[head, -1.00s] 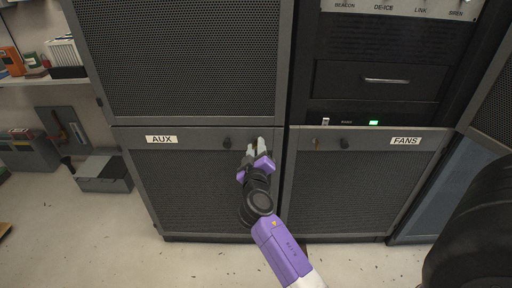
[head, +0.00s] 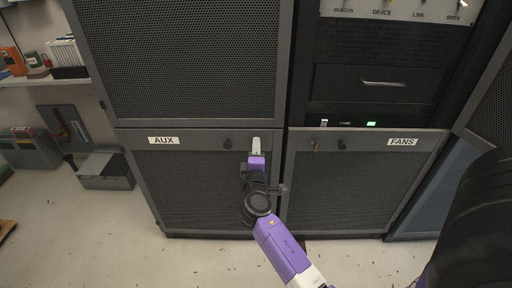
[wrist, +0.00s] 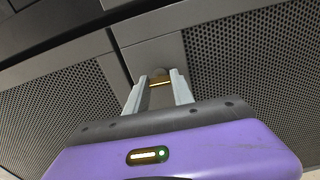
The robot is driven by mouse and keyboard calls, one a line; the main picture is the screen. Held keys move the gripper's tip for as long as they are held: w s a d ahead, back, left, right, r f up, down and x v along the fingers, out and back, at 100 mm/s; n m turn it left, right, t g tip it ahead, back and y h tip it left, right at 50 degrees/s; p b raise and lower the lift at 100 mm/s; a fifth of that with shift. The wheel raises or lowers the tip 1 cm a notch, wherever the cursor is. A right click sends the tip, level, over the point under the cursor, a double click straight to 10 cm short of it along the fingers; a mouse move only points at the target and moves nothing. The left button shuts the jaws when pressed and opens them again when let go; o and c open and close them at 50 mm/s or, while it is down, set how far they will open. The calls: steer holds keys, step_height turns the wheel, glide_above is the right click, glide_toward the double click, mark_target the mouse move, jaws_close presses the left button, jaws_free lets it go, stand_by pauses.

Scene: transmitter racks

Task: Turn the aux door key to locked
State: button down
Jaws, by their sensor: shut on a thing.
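The AUX door (head: 190,185) is the lower left panel in the head view, with a white AUX label (head: 163,140) and a dark round knob (head: 227,144). My gripper (head: 256,143) is at the door's upper right corner, its fingers one behind the other in the head view. In the wrist view my gripper (wrist: 163,84) is shut on the brass-coloured key (wrist: 160,82), which shows edge-on between the fingertips. The key is hidden by the fingers in the head view, and I cannot read any lock marking.
The FANS door (head: 350,190) on the right has its own key (head: 317,145) and knob (head: 343,145). A black drawer (head: 375,82) with a handle is above it. The floor before the racks is clear.

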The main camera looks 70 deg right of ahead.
steer(key=shift+n, duration=0.4)
steer(key=c, duration=1.1)
jaws_free()
steer(key=shift+a, duration=0.15)
steer(key=v, duration=0.7)
steer(key=shift+s+a, duration=0.1)
steer(key=shift+a, duration=0.15)
